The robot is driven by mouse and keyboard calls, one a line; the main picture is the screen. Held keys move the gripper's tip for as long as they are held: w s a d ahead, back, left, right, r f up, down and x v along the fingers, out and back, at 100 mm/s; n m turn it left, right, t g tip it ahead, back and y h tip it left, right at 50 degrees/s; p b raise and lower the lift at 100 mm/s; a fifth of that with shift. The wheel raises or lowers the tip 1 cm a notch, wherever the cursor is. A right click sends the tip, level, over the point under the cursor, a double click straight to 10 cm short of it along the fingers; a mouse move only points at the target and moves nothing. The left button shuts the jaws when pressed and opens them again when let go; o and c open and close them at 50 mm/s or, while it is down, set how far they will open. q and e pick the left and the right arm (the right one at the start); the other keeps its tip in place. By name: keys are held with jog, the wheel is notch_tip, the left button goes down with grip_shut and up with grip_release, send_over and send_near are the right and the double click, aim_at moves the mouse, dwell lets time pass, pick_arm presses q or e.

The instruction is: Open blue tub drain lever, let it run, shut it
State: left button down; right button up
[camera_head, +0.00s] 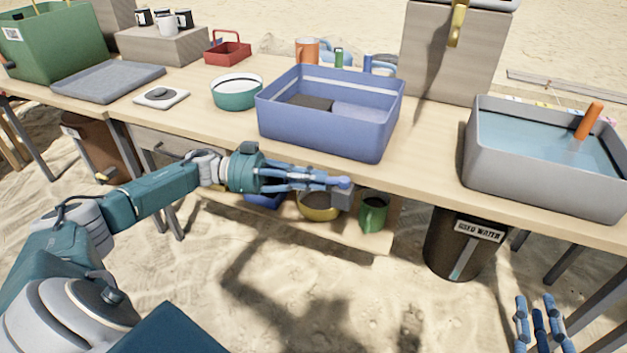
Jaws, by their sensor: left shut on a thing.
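The blue tub (372,138) stands on the table near its front edge, with a dark piece and a paler blue area inside. Below its front side, under the table edge, is a small grey block with a blue end, which looks like the drain lever (344,183). My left gripper (328,182) reaches in from the left and is shut on this lever. Its fingers hide much of it, so I cannot tell the lever's angle. No running water is visible. My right gripper (536,308) is at the lower right, fingers apart, empty, away from the table.
A grey tub (493,170) of water with an orange-handled tool (590,120) stands right. A black used water bin (452,245) is on the sand. A green mug (373,212) and yellow bowl (319,207) sit on the low shelf. A teal bowl (236,97) stands left of the blue tub.

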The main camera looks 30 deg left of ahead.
dwell(0.3)
pick_arm(q)
jog(key=c, duration=1.7)
grip_release()
